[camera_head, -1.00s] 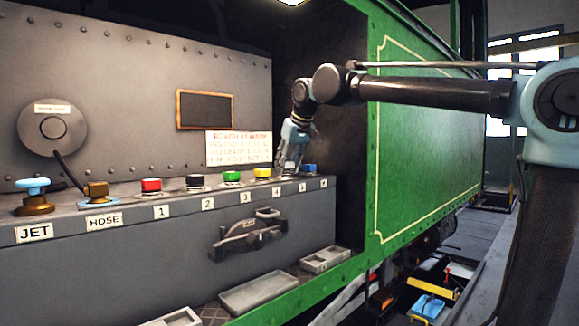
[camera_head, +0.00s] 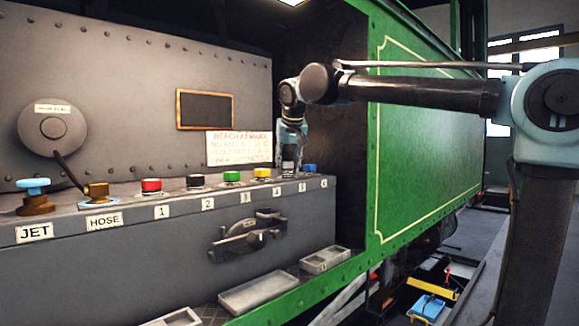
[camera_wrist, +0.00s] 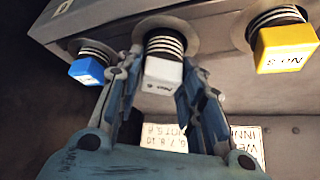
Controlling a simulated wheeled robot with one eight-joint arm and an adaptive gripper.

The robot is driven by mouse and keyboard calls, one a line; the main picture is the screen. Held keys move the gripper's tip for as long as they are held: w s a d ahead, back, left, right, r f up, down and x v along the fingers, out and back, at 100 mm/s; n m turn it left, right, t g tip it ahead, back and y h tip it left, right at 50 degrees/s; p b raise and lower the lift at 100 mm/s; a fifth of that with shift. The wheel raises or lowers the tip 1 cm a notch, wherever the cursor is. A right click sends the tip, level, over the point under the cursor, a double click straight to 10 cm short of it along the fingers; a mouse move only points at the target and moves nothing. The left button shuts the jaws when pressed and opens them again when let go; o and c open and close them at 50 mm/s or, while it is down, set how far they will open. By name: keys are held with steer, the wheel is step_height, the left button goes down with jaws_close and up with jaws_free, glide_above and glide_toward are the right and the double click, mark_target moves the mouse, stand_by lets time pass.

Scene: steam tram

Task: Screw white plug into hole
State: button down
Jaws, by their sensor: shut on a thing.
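The white plug (camera_wrist: 162,75) has a small printed label and a dark ribbed threaded shank. In the wrist view its shank stands at the round collar (camera_wrist: 166,30) of its hole on the grey ledge, with several thread turns showing. My gripper (camera_wrist: 160,66) is shut on the plug, one finger on each side. In the head view my gripper (camera_head: 289,163) points down at the ledge between the yellow plug (camera_head: 262,174) and the blue plug (camera_head: 309,169). There it hides most of the white plug.
Green (camera_head: 232,178), black (camera_head: 195,183) and red (camera_head: 151,187) plugs stand in the row to the left. Brass JET (camera_head: 35,203) and HOSE (camera_head: 97,193) fittings are further left. A green panel (camera_head: 430,140) is at right.

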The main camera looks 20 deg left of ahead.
steer(key=shift+c, duration=1.8)
jaws_free()
steer(key=shift+r, duration=1.35)
steer(key=shift+r, duration=2.4)
